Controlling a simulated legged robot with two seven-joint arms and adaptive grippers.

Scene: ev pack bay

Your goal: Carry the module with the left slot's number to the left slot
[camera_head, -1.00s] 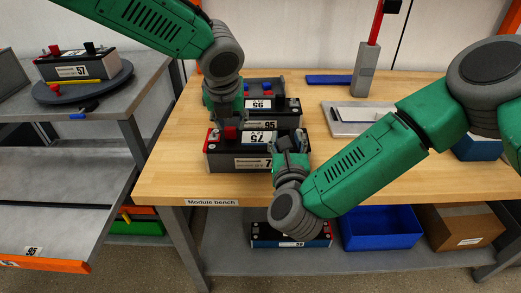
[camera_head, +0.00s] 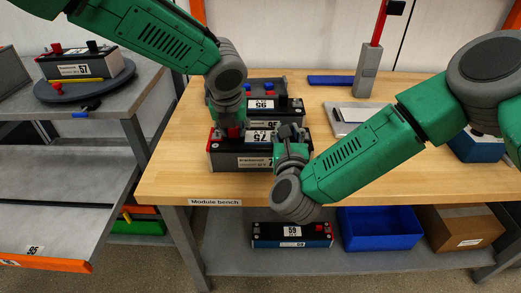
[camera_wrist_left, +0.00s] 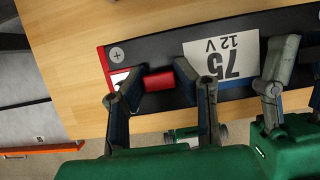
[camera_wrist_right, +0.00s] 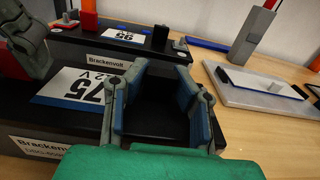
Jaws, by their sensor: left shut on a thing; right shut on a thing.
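Module 75 (camera_head: 222,161), a black block with a white number label, sits at the front left of the module bench. My left gripper (camera_head: 231,132) is shut on its red terminal post, shown in the left wrist view (camera_wrist_left: 158,82). My right gripper (camera_head: 291,135) is shut on its black terminal post, shown in the right wrist view (camera_wrist_right: 158,105). Module 95 (camera_head: 296,107) stands just behind it, partly hidden by my left arm; its label shows in the right wrist view (camera_wrist_right: 125,36).
Module 57 (camera_head: 75,70) stands on a round dark turntable (camera_head: 110,85) at the upper left. A grey plate fixture (camera_head: 345,128) and a grey post (camera_head: 367,72) stand right of the modules. Module 59 (camera_head: 265,241), a blue bin (camera_head: 380,230) and a carton (camera_head: 460,228) fill the lower shelf.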

